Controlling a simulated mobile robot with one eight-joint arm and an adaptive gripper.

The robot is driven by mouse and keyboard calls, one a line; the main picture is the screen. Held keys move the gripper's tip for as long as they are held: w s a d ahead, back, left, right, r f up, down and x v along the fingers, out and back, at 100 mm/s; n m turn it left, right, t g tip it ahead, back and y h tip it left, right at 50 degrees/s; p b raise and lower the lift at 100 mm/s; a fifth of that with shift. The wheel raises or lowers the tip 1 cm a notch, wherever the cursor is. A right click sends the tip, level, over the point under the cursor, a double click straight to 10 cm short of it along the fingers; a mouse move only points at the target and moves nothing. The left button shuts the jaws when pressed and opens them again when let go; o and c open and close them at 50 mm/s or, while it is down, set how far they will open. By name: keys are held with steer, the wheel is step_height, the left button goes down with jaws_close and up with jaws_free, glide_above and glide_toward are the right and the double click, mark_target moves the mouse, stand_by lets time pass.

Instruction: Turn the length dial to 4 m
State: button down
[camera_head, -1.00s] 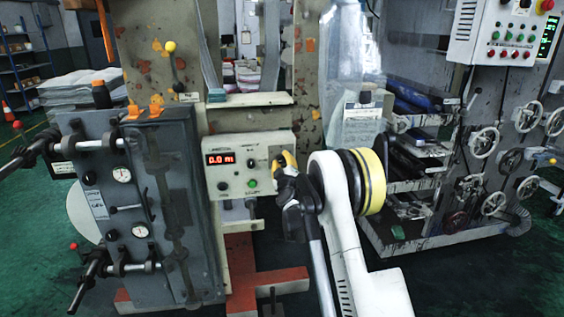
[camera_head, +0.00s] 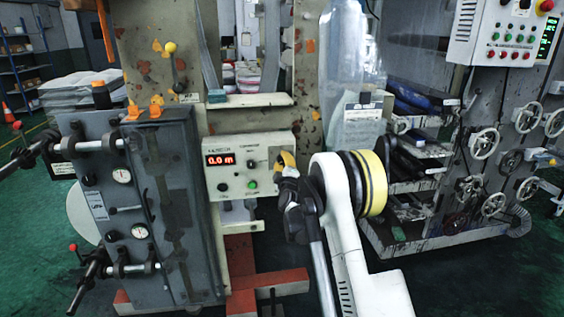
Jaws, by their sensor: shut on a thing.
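A cream control box (camera_head: 228,170) with a red display (camera_head: 219,160) stands at the middle of the view. The display reads 0.0 m. Small knobs and a green button (camera_head: 252,184) sit on its face. My gripper (camera_head: 284,163), black with yellow parts, is at the right side of the box. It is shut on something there. The length dial is not clearly visible; my gripper covers that part of the box, so I cannot tell which way the dial points.
A grey machine block with gauges (camera_head: 122,176) and rods stands left of the box. A ledge (camera_head: 240,101) runs above the box. At right are a machine with handwheels (camera_head: 484,144) and a white button panel (camera_head: 505,40). An orange base (camera_head: 270,283) lies below.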

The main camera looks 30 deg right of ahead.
steer(key=c, duration=1)
jaws_free()
steer(key=v, duration=1.2)
